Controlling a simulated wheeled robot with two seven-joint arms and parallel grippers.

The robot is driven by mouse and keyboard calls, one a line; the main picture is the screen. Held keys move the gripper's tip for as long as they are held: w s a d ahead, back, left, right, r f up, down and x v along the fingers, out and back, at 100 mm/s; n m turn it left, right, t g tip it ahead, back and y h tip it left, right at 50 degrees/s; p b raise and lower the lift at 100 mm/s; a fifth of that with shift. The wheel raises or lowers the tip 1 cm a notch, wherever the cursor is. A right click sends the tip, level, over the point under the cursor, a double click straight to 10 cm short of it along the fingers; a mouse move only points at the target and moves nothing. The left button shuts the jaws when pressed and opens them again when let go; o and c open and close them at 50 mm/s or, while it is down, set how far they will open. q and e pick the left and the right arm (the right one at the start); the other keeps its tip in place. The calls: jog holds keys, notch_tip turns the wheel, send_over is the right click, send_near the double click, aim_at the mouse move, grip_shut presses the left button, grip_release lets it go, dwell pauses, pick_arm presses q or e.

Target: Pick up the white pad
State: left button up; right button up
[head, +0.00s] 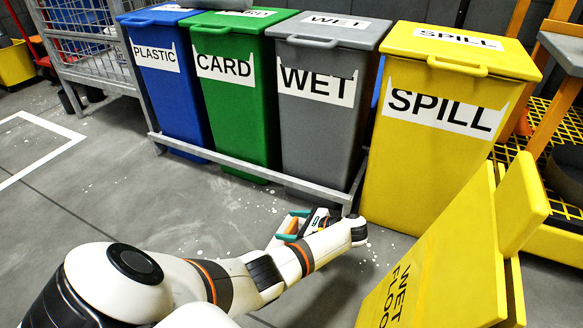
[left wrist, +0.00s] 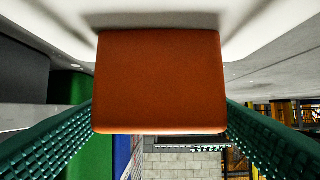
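I cannot make out a separate white pad in either view. My left gripper (head: 288,222) is low over the grey floor, in front of the green and grey bins. In the left wrist view its two teal ribbed fingers stand wide apart, with no object visibly clamped between them. An orange block (left wrist: 158,82) sits at the middle between the fingers and looks like part of the gripper. A white curved surface fills the top of that view; I cannot tell whether it is my own housing. My right gripper is not in view.
A yellow wet-floor sign (head: 450,270) stands at the lower right. White spots dot the floor. Open floor lies at left.

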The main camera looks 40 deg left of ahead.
pick_arm(q)
jog(key=c, duration=1)
jog(key=shift+o, duration=0.2)
